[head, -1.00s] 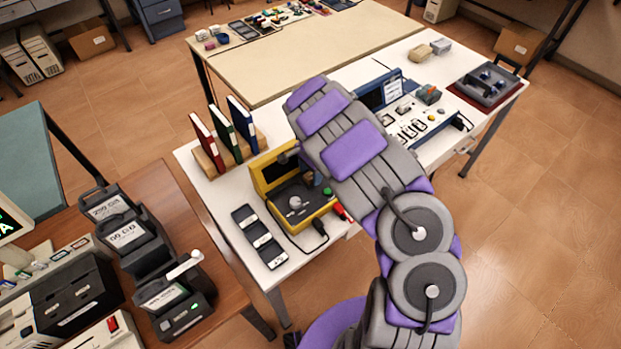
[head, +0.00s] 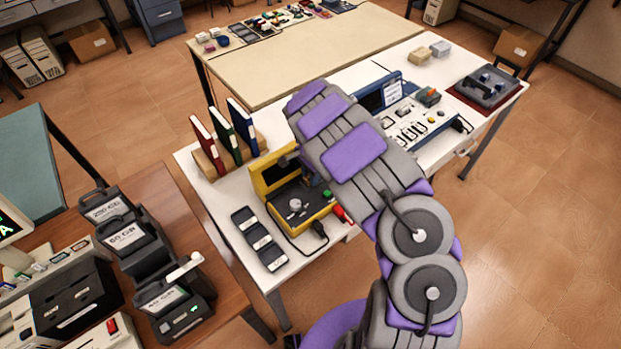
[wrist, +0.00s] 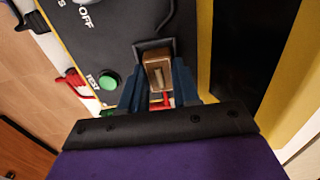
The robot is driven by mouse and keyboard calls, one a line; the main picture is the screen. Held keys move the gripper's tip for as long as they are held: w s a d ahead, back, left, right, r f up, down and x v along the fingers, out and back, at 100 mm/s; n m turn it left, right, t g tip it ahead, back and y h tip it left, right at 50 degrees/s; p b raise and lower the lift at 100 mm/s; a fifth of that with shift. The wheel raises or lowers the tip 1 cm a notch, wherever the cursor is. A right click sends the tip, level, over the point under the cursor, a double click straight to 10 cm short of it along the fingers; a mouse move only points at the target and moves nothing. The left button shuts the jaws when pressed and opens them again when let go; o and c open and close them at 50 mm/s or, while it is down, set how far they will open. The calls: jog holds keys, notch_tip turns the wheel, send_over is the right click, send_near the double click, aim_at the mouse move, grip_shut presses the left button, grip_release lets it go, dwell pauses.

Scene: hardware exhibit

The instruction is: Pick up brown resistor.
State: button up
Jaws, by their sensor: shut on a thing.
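The brown resistor (wrist: 157,72) is a small tan-brown block in a dark square recess on the black panel of the yellow tester. My gripper (wrist: 158,84) has its two dark blue fingers on either side of it, closed on it. The resistor still sits at the recess, and its lower end is partly hidden between the fingers. In the head view the yellow tester (head: 320,212) stands on the white table. My arm hides the resistor and most of my gripper there.
A green TEST button (wrist: 109,81) and a red plug with cables (wrist: 77,80) lie left of my gripper. A black three-part strip (head: 260,238) lies left of the tester. Upright binders (head: 222,138) stand behind, and a blue-framed console (head: 420,122) is to the right.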

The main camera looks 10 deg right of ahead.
jog(key=shift+r, duration=0.1)
jog(key=shift+r, duration=0.5)
notch_tip(320, 180, up, 2)
jog(key=shift+r+p, duration=0.25)
jog(key=shift+p, duration=0.25)
jog(key=s+r+p, duration=0.1)
jog(key=s, duration=1.5)
jog(key=shift+r+p, duration=0.15)
jog(key=shift+p, duration=0.15)
